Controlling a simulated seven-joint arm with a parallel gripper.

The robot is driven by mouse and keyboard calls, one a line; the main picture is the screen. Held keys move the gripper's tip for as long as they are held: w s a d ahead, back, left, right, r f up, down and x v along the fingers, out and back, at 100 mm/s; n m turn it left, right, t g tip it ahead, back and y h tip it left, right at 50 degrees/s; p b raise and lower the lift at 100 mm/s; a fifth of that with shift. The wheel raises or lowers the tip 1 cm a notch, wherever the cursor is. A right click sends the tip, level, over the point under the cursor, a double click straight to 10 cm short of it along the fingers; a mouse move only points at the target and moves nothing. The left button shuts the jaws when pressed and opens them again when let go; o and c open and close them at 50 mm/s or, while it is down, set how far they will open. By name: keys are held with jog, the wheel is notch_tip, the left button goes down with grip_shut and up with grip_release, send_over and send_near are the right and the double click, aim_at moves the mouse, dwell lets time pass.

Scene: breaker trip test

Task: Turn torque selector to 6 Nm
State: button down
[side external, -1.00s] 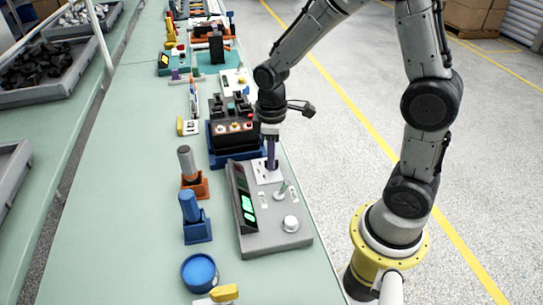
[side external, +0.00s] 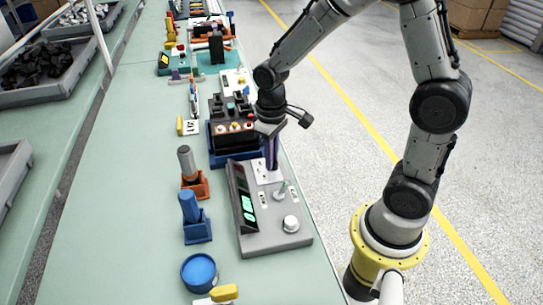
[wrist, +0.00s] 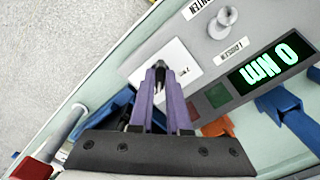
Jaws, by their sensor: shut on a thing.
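The grey tester panel (side external: 262,241) lies near the right edge of the bench. Its white selector plate (wrist: 184,75) is at the far end in the side view. My gripper (wrist: 160,72), with purple fingers, points down over this plate and is shut on the torque selector, a small dark knob (wrist: 159,78) mostly hidden between the fingertips. Most scale marks on the plate are hidden. The panel's display (wrist: 276,66) glows green and reads 0 Nm; it also shows in the side view (side external: 248,206).
A pale round knob (side external: 291,223) and a small lever (side external: 281,188) stand on the same panel. A black breaker unit (side external: 233,125) stands just beyond it. Blue (side external: 190,210) and orange (side external: 193,180) holders with tools stand to the left.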

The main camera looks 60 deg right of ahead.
jog(key=c, duration=0.9)
grip_release()
notch_tip(320, 180, up, 14)
jog(key=shift+f, duration=0.1)
